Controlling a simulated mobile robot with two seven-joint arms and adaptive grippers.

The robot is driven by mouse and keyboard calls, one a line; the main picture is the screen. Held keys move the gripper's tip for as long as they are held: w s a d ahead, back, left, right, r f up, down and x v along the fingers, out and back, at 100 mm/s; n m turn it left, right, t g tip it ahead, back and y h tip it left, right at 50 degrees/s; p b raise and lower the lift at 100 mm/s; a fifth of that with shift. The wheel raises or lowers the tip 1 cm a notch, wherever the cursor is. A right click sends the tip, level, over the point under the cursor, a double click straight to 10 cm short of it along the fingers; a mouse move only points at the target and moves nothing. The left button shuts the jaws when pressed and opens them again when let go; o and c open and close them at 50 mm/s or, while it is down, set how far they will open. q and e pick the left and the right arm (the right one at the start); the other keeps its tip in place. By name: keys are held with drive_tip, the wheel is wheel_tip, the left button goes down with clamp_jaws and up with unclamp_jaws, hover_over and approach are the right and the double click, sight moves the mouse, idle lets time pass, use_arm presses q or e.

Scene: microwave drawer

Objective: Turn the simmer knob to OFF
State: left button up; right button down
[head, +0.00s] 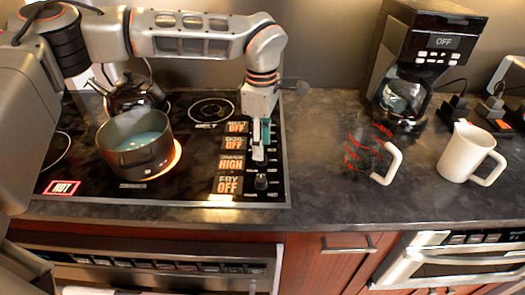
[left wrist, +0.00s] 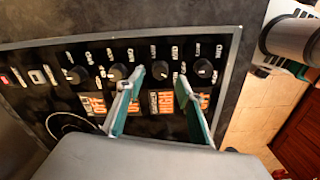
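The stove's control panel shows the simmer label (head: 231,163) reading HIGH, while the melt, boil and fry labels read OFF. In the left wrist view, the simmer knob (left wrist: 160,70) is a round black knob with a pale mark, third from the left. My left gripper (head: 261,152) points down over the knob column. In the left wrist view my left gripper (left wrist: 160,76) is open, its two teal-lined fingers appearing on either side of the simmer knob. I cannot tell whether they touch it. In the head view the gripper hides this knob. My right gripper is not in view.
A dark pot (head: 135,155) of bluish liquid sits on a glowing burner, with a black kettle (head: 133,95) behind. The fry knob (head: 261,182) is close by the fingers.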

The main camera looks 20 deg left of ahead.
use_arm(q)
drive_tip(key=shift+f, duration=1.6)
drive_tip(key=shift+c, duration=0.4)
clamp_jaws()
